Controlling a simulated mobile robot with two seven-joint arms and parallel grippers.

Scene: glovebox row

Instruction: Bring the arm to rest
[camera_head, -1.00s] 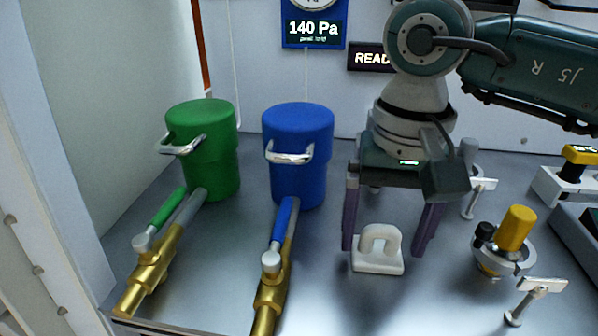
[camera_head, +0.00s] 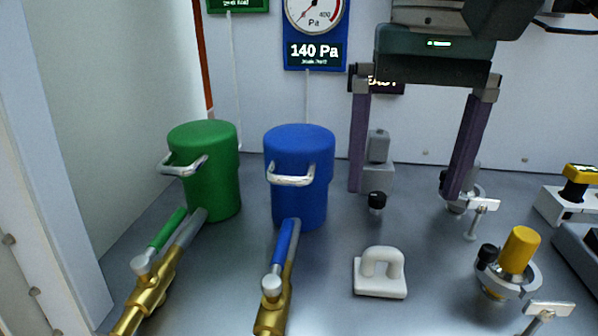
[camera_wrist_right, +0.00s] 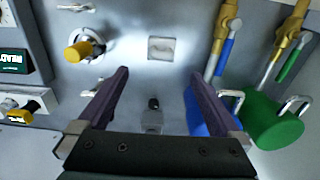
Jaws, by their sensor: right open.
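My right gripper (camera_head: 404,194) hangs at the upper right of the head view, fingers pointing down and spread wide, with nothing between them. In the right wrist view my right gripper (camera_wrist_right: 160,73) also shows open and empty. The white block with a loop handle (camera_head: 381,272) stands on the bench in front of and below the fingers, apart from them. The same white block (camera_wrist_right: 162,48) is pale and washed out in the wrist view. My left gripper is in neither view.
A blue canister (camera_head: 299,165) and a green canister (camera_head: 205,165) with brass valves stand left of the gripper. A yellow-topped fitting (camera_head: 520,250) stands at right. A small black knob (camera_head: 377,201) is behind the white block. A gauge panel (camera_head: 316,50) hangs on the back wall.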

